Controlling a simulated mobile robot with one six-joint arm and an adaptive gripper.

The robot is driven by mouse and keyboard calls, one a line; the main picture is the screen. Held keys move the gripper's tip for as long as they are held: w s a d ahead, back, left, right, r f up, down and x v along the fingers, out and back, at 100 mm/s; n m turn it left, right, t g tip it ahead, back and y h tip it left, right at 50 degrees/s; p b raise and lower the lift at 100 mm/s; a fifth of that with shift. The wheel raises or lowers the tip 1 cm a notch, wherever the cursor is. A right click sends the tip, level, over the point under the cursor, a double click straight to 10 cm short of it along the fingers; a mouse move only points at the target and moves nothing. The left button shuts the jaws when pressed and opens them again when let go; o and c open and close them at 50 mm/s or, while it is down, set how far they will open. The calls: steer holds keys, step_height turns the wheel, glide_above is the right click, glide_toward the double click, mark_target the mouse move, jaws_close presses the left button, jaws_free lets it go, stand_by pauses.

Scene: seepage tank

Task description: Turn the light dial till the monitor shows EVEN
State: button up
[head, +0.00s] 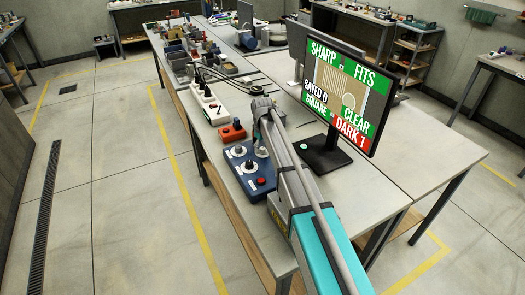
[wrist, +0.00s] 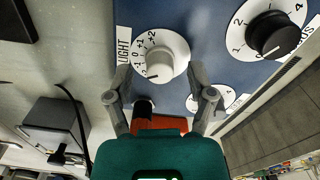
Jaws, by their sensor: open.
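The monitor (head: 341,93) in the head view shows SHARP, FITS, CLEAR and SQUARE on green, SAVED 0, and DARK 1 on red. The light dial (wrist: 158,64) is a pale knob on a white disc marked with numbers, beside the word LIGHT, on a blue panel (head: 252,182). I cannot tell its exact setting. My gripper (wrist: 160,76) is open, with one finger to each side of the light dial's lower part in the wrist view. I cannot tell whether the fingers touch the knob. In the head view my arm hides part of the panel.
A black-knobbed dial (wrist: 268,33) sits to the right on the panel, and another dial (wrist: 232,98) is partly hidden by the right finger. An orange box (head: 231,132) with a black knob stands beyond the panel.

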steer(key=shift+f, duration=0.1)
steer(key=shift+c, duration=0.2)
jaws_close()
stand_by(0.4)
steer(key=shift+m, duration=2.7)
steer(key=shift+o, duration=0.2)
jaws_free()
steer(key=shift+n, duration=0.5)
